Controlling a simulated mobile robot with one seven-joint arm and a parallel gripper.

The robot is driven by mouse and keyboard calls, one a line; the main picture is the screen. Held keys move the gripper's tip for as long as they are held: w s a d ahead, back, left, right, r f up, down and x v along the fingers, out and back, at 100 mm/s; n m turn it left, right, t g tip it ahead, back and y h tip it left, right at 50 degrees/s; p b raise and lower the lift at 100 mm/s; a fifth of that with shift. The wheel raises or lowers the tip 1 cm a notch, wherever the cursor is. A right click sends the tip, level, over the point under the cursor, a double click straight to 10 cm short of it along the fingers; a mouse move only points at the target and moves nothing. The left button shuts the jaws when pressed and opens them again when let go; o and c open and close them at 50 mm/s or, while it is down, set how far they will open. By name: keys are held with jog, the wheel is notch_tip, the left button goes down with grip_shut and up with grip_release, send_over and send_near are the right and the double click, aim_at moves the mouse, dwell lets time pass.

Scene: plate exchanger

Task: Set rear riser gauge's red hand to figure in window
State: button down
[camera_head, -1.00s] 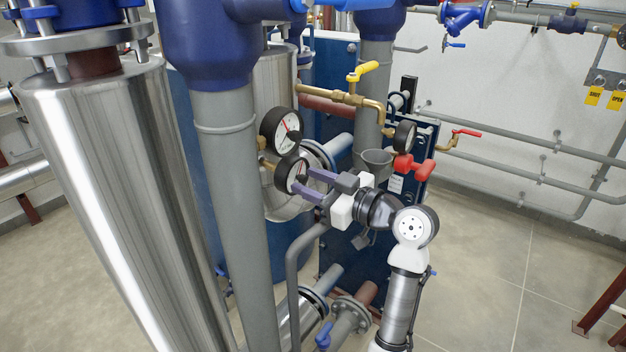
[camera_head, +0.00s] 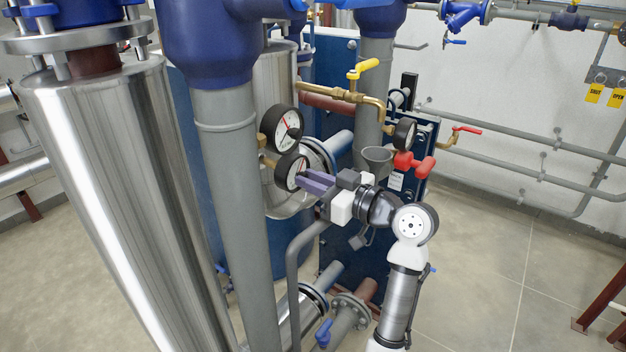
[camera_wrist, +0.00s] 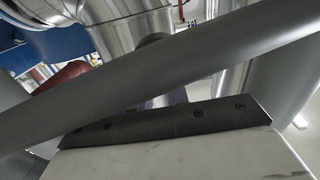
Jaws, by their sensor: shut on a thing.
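Two round white-faced gauges with black rims sit one above the other beside the thick grey riser, an upper gauge (camera_head: 281,128) and a lower gauge (camera_head: 289,173). Each shows a red hand. A third gauge (camera_head: 405,134) is further right, turned edge-on. My gripper (camera_head: 302,181) reaches in from the right, its purple fingers close together and their tips at the lower gauge's face. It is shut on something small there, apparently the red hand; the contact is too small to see. I cannot read a window figure. In the wrist view a grey pipe hides the fingertips.
The thick grey riser (camera_head: 235,200) stands just left of the gauges. A thin bent grey pipe (camera_head: 293,270) runs below my gripper. A grey funnel (camera_head: 377,158), a red-handled valve (camera_head: 414,165) and a brass pipe with yellow lever (camera_head: 350,97) are close by. Open floor lies right.

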jog(key=c, duration=1.4)
grip_release()
jog(key=shift+o, duration=0.2)
jog(key=b+v, duration=0.4)
jog(key=v, duration=1)
jog(key=shift+a, duration=0.1)
